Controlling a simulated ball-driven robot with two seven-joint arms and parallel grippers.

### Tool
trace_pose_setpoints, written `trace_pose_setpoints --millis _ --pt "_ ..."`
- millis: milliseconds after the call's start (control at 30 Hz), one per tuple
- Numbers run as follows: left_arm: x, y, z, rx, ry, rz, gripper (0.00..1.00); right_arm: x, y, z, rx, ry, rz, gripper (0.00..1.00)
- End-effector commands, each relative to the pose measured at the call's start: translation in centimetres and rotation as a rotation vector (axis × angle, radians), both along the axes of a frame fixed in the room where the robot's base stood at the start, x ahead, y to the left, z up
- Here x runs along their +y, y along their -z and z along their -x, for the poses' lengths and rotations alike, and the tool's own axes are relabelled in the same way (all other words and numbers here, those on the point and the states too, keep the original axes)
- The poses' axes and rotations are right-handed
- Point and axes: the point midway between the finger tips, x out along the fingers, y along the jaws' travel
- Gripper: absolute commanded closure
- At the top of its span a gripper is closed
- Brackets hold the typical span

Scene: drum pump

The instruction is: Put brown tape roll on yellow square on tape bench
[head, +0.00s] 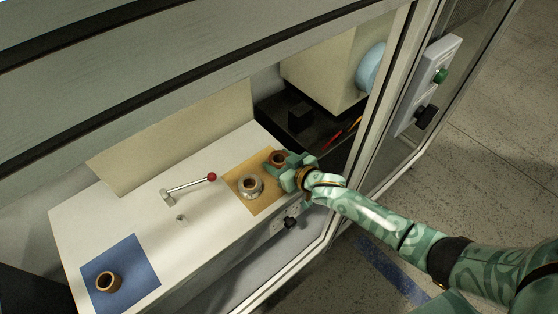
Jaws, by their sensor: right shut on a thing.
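The white tape bench (120,225) has a yellow square (262,203) at its right end. My right gripper (281,162) is at the right edge of the yellow square, shut on a brown tape roll (276,156). The held roll is partly hidden by the fingers. I cannot tell whether it touches the square or is held just above it. A silvery roll (250,186) with a brown core lies on the yellow square, left of the gripper. Another brown roll (108,281) lies on the blue square (135,262). My left gripper is not in view.
A lever with a red knob (211,177) stands on the bench between the squares, beside a small peg (181,218). A cabinet frame post (385,90) rises close to my right arm. A dark tray with a black block (299,117) lies behind the gripper.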

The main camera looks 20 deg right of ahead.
Motion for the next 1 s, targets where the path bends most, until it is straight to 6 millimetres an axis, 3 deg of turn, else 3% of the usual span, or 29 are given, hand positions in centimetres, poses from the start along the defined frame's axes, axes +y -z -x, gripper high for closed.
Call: trace_pose_setpoints --millis 33,67,133,467,1000 --pt "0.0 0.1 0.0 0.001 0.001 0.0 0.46 0.0 0.2 0.0 0.0 0.0 -0.001 0.73" --pt "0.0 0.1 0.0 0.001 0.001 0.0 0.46 0.0 0.3 0.0 0.001 0.0 -0.001 0.44" --pt "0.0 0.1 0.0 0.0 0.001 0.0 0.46 0.0 0.2 0.0 0.001 0.0 -0.001 0.25" --pt "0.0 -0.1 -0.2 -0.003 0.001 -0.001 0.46 0.0 -0.2 0.0 -0.001 0.0 0.001 0.25" --pt "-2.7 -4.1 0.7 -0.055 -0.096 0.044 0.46 -3.1 -4.6 9.3 -0.002 0.0 -0.001 0.25"
